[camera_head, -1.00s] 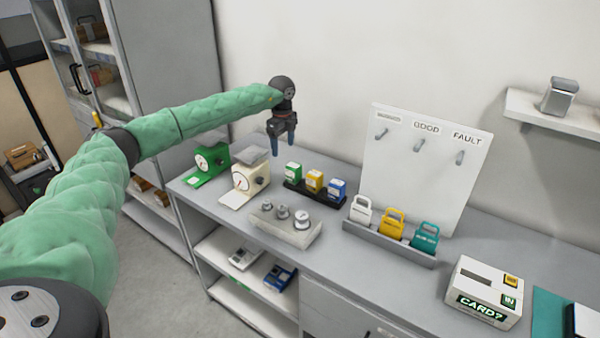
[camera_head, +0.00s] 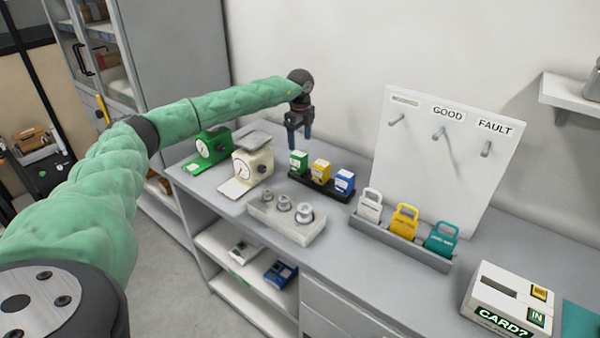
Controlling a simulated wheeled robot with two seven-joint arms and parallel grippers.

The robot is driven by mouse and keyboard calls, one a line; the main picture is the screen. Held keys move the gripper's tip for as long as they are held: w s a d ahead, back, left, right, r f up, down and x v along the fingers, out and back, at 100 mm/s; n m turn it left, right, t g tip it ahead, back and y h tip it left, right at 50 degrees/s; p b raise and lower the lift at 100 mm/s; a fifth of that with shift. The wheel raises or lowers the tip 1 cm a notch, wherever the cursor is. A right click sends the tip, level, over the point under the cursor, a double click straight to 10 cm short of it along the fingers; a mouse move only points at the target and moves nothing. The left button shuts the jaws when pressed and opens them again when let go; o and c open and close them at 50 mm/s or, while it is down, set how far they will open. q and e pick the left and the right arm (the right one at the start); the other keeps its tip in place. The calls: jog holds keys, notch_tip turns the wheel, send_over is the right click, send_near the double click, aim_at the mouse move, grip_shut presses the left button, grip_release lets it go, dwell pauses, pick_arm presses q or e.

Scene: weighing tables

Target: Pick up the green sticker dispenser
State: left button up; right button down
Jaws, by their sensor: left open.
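The green sticker dispenser (camera_head: 299,162) is a small box with a white label. It stands at the left end of a dark tray (camera_head: 334,193), beside a yellow dispenser (camera_head: 320,172) and a blue dispenser (camera_head: 344,182). My left gripper (camera_head: 299,143) points down with its fingers open and empty. In the picture its fingertips show just above the green dispenser. I cannot tell whether they touch it. My right gripper is not in view.
A green scale (camera_head: 213,147) and a cream scale (camera_head: 254,166) stand to the left. A block with metal weights (camera_head: 287,224) sits in front. A rack (camera_head: 400,243) of coloured tags and a hook board (camera_head: 432,160) stand to the right. The grey counter (camera_head: 350,255) has bare room in front.

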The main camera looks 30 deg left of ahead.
aim_at(299, 154)
pick_arm(q)
notch_tip(299, 154, down, 3)
jog(key=shift+s+r+b, duration=0.1)
jog(key=shift+r+b, duration=0.05)
jog(key=shift+b, duration=0.8)
jog(key=shift+f, duration=0.25)
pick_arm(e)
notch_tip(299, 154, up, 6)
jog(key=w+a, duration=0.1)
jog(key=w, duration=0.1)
pick_arm(q)
jog(key=shift+f+p, duration=0.6)
jog(key=shift+f, duration=0.55)
jog(key=f+p, duration=0.1)
jog(key=f, duration=0.1)
jog(key=f+p, duration=0.1)
jog(key=f, duration=0.1)
jog(key=shift+s+d+p, duration=0.1)
jog(key=shift+s+p, duration=0.1)
jog(key=shift+p, duration=0.15)
jog(key=shift+f, duration=0.6)
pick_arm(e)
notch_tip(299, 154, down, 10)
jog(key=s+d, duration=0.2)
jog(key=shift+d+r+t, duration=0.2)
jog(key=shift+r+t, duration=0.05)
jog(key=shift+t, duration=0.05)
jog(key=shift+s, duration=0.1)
pick_arm(q)
jog(key=c, duration=1.2)
